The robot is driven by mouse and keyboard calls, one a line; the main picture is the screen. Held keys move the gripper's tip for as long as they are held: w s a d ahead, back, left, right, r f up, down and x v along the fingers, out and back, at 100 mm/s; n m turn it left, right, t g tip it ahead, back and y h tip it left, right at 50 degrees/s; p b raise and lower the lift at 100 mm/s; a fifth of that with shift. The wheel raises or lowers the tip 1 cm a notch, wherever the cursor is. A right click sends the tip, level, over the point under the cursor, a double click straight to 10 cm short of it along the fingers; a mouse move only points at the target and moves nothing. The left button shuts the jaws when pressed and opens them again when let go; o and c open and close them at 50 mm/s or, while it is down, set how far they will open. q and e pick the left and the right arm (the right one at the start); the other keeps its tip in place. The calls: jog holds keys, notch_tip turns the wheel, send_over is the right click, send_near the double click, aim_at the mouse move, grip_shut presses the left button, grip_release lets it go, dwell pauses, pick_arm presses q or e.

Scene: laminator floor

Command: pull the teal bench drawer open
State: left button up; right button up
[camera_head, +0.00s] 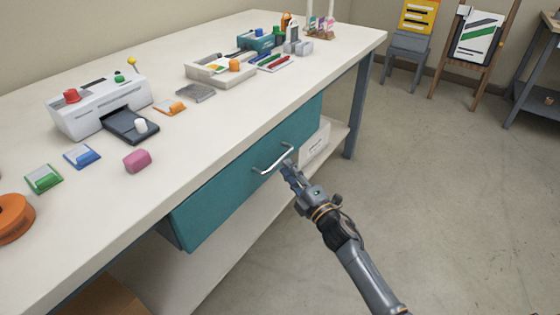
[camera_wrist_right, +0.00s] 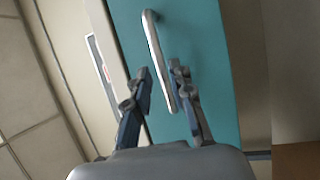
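The teal bench drawer (camera_head: 237,178) is set under the white bench top, and its front looks flush or nearly so; I cannot tell whether it is slightly out. Its silver bar handle (camera_head: 273,159) is on the drawer front. My right gripper (camera_head: 289,168) is at the right end of the handle. In the right wrist view, the handle (camera_wrist_right: 158,55) runs up the teal front (camera_wrist_right: 205,45), and the fingers of my right gripper (camera_wrist_right: 160,78) stand apart on either side of its near end. Contact with the handle is not visible. My left gripper is not in view.
The bench top (camera_head: 225,115) bears a white laminator (camera_head: 98,105), a pink block (camera_head: 137,160), an orange roll (camera_head: 14,218) and a beige tray (camera_head: 205,70). The floor (camera_head: 440,190) to the right is clear.

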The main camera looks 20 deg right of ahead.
aim_at(280, 158)
jog(key=x, duration=0.4)
jog(key=shift+w+a, duration=0.1)
jog(key=shift+w, duration=0.2)
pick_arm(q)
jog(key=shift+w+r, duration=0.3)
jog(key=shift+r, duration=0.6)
pick_arm(e)
jog(key=shift+w+r, duration=0.1)
jog(key=shift+w, duration=0.1)
grip_shut()
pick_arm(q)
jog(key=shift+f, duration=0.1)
